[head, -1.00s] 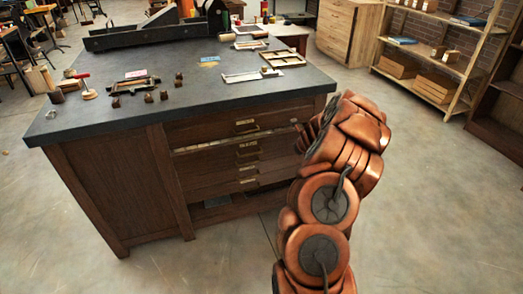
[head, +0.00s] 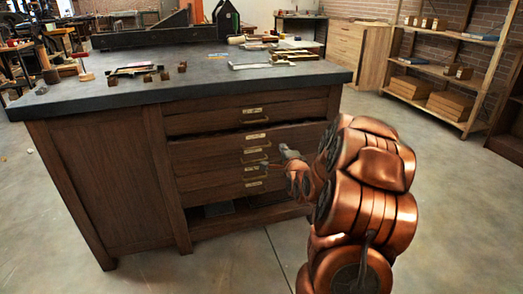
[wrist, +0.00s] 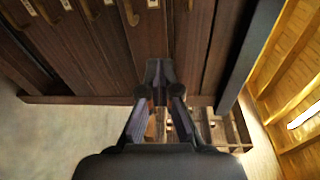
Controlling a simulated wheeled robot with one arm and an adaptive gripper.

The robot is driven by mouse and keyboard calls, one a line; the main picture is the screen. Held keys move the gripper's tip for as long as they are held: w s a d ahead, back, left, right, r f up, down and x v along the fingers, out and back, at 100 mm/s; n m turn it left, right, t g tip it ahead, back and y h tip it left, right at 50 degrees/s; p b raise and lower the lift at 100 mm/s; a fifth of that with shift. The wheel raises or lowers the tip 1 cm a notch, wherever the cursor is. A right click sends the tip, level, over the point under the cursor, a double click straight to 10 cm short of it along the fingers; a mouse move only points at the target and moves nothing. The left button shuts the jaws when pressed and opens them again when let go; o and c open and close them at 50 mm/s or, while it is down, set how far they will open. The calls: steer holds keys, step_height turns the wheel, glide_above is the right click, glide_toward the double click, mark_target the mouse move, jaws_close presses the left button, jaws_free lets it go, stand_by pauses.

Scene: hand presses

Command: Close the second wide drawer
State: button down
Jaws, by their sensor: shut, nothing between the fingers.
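The wooden cabinet has a stack of wide drawers with brass handles in the head view. The second wide drawer (head: 214,151) is below the top drawer (head: 209,122). A dark gap shows above its front, and it seems to stand slightly forward of the top drawer; how far is hard to tell. My gripper (head: 284,149) is shut and empty in front of the right part of the drawer fronts. Contact cannot be told. The wrist view shows its closed fingers (wrist: 157,68) over dark wood; several drawer handles lie at upper left, but which drawer is which is unclear.
The dark worktop (head: 130,88) overhangs the drawers and carries a long press and small tools. An open bottom compartment (head: 225,212) lies under the drawers. Wooden shelves (head: 440,85) stand at the right. The floor (head: 225,262) in front is clear.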

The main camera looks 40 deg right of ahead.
steer(key=a+n+t+y+b, duration=0.1)
steer(key=a+n+t, duration=0.1)
steer(key=a, duration=0.1)
steer(key=b, duration=0.4)
glide_toward(260, 132)
steer(key=shift+y, duration=0.3)
steer(key=x, duration=0.6)
steer(key=shift+w+d, duration=0.1)
steer(key=shift+d, duration=0.05)
steer(key=shift+w+d+r, duration=0.1)
steer(key=shift+w+d, duration=0.05)
steer(key=shift+w, duration=0.25)
